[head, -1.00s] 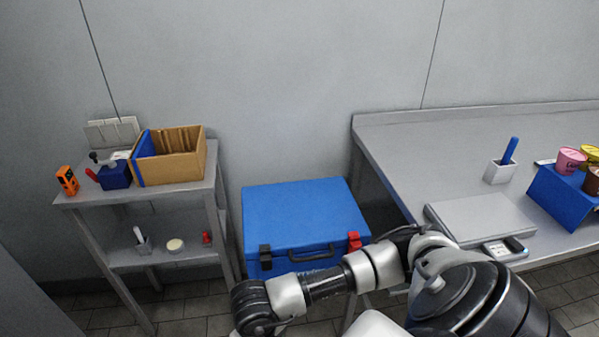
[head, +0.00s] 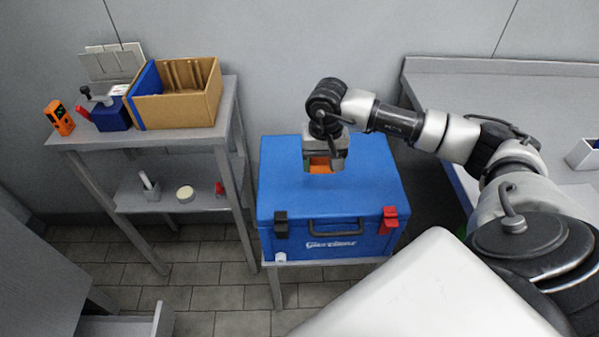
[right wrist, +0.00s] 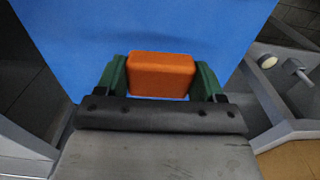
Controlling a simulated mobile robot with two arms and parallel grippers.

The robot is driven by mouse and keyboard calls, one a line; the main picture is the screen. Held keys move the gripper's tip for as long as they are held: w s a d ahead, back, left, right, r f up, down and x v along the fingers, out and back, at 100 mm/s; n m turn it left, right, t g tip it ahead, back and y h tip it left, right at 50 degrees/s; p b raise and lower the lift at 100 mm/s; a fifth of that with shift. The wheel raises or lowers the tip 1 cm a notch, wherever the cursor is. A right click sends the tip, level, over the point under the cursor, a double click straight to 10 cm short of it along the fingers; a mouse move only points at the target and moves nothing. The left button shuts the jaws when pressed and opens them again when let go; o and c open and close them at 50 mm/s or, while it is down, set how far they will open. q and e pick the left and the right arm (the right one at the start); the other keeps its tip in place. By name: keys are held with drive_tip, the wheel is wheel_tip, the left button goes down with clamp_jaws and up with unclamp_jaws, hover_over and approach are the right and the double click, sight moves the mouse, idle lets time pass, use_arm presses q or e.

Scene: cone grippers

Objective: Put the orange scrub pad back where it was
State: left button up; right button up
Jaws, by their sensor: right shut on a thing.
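The orange scrub pad (right wrist: 161,76) is between the two green fingers of my right gripper (right wrist: 160,80) in the right wrist view. The gripper is shut on it. In the head view my right gripper (head: 321,165) points down above the lid of the blue case (head: 375,170), and a bit of the orange pad (head: 320,164) shows between its fingers. The pad appears to be above the lid; whether it touches is hard to tell. My left gripper is not in view.
Left of the case stands a grey shelf unit (head: 180,134) with a cardboard box (head: 185,108), a dark blue object (head: 112,117) and an orange device (head: 60,118) on top. A grey table (head: 480,84) stands at the right. The lid is otherwise clear.

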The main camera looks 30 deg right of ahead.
hover_over(300, 179)
wheel_tip(300, 179, down, 4)
drive_tip(key=shift+w+r, duration=0.1)
drive_tip(key=shift+f, duration=2.2)
drive_tip(key=o, duration=0.8)
drive_tip(key=shift+o, duration=0.2)
drive_tip(key=shift+p, duration=0.3)
wheel_tip(300, 179, up, 12)
drive_tip(key=shift+r+b, duration=0.15)
drive_tip(key=shift+b, duration=0.2)
